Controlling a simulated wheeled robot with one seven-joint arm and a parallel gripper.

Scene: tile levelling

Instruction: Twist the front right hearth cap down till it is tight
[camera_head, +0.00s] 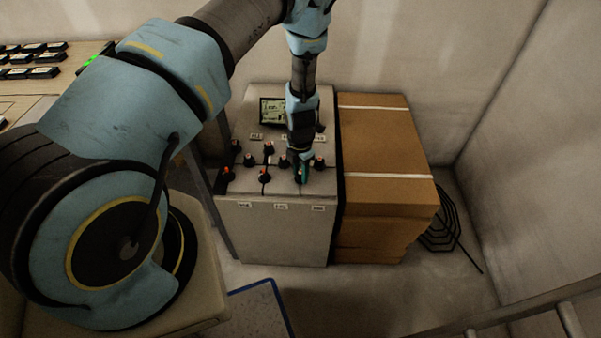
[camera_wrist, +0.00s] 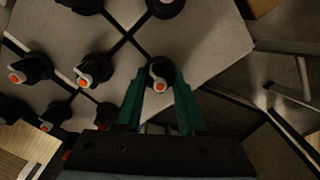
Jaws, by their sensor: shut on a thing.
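The front right hearth cap (camera_wrist: 159,74) is a dark round cap with a light lever-like tab and an orange centre. In the wrist view it sits between the tips of my teal fingers, on the pale tile surface at a joint. My gripper (camera_wrist: 160,84) is shut on it; the gripper also shows from above in the head view (camera_head: 303,170), over the front right of the grey hearth block (camera_head: 268,228). There the fingers mostly hide the cap. How tight it is cannot be told.
Several similar caps stand close by, such as the front middle one (camera_head: 264,175) and the front left one (camera_head: 228,173). A small screen (camera_head: 272,111) is at the back of the block. A tall cardboard box (camera_head: 385,140) stands close on the right.

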